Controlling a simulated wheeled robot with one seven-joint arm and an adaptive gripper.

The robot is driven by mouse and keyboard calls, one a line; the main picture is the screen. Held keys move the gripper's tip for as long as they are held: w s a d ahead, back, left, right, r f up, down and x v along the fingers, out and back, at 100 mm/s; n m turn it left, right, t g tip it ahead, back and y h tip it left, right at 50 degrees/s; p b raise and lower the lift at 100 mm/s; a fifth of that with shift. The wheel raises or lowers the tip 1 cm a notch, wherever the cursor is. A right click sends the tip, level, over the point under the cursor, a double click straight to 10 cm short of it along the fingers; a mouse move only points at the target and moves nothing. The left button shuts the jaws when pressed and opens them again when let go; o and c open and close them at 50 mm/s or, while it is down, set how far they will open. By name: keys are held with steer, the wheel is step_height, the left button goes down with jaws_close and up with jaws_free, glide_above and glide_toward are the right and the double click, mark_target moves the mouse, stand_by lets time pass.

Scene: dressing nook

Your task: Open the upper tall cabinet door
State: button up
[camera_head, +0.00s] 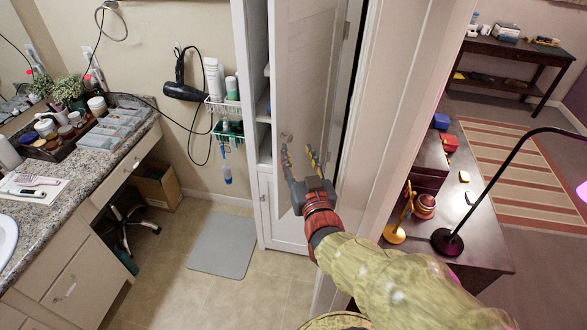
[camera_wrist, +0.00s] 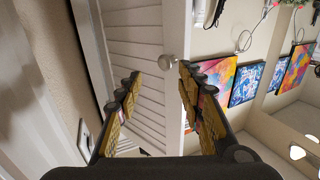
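The upper tall cabinet door (camera_head: 308,65) is white and stands partly open; shelves inside the cabinet (camera_head: 256,75) show past its left edge. Its round knob (camera_head: 286,137) is near the door's lower left corner. In the wrist view, the slatted white door (camera_wrist: 135,45) fills the middle, and the knob (camera_wrist: 168,61) is just beyond the fingertips, closer to the right finger. My gripper (camera_head: 298,154) is open, with its fingers spread just below and right of the knob in the head view. Nothing is between the fingers. I cannot tell whether a fingertip touches the knob.
The lower cabinet door (camera_head: 283,220) is below. A wall and door frame (camera_head: 385,110) stand close right of my arm. A dark desk (camera_head: 480,225) with a lamp (camera_head: 447,241) is farther right. A granite counter (camera_head: 95,150) is left; the floor by the grey mat (camera_head: 222,245) is clear.

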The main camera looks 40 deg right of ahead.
steer(key=v, duration=0.6)
steer(key=shift+s+m+h, duration=0.25)
steer(key=shift+m+h, duration=0.05)
steer(key=shift+a, duration=0.15)
steer(key=shift+c, duration=0.5)
